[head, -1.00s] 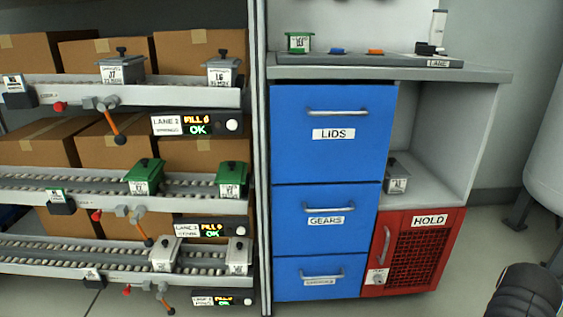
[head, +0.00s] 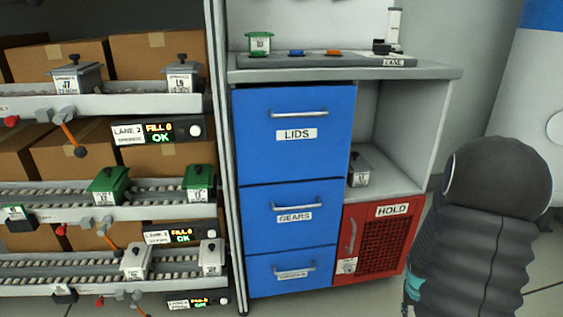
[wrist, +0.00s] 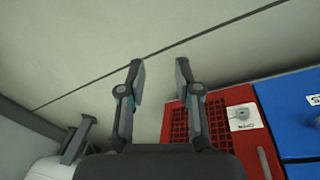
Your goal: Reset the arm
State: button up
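My arm shows as a dark ribbed sleeve at the right of the head view. My gripper (wrist: 162,82) shows in the wrist view with its two fingers spread apart and nothing between them. Beyond it lie bare floor and the red HOLD cabinet (wrist: 238,97). In the head view the fingers are hidden behind my arm, and only a small teal part shows low beside the HOLD cabinet (head: 378,245).
Blue drawers (head: 295,135) marked LIDS and GEARS stand left of the HOLD cabinet, under a counter (head: 345,74). A grey canister (head: 358,168) sits in the open shelf. Roller lanes with canisters (head: 109,185) fill the left. A white tank (head: 535,120) stands at the right.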

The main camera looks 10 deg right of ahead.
jog(key=s+a+r+n+t+p, duration=0.1)
jog(key=s+a+r+p, duration=0.1)
jog(key=a+r, duration=0.7)
jog(key=s+a+r+n+t+y+p, duration=0.1)
jog(key=s+a+r+n+t+p, duration=0.1)
jog(key=s+a+r, duration=0.3)
jog(key=s+a+r+n+t+y+p, duration=0.1)
jog(key=s+a+r+n+t+p, duration=0.1)
jog(key=a+r, duration=1.1)
jog(key=w+r+p+v, duration=0.1)
jog(key=v, duration=0.9)
jog(key=shift+w, duration=0.45)
jog(key=shift+f, duration=0.1)
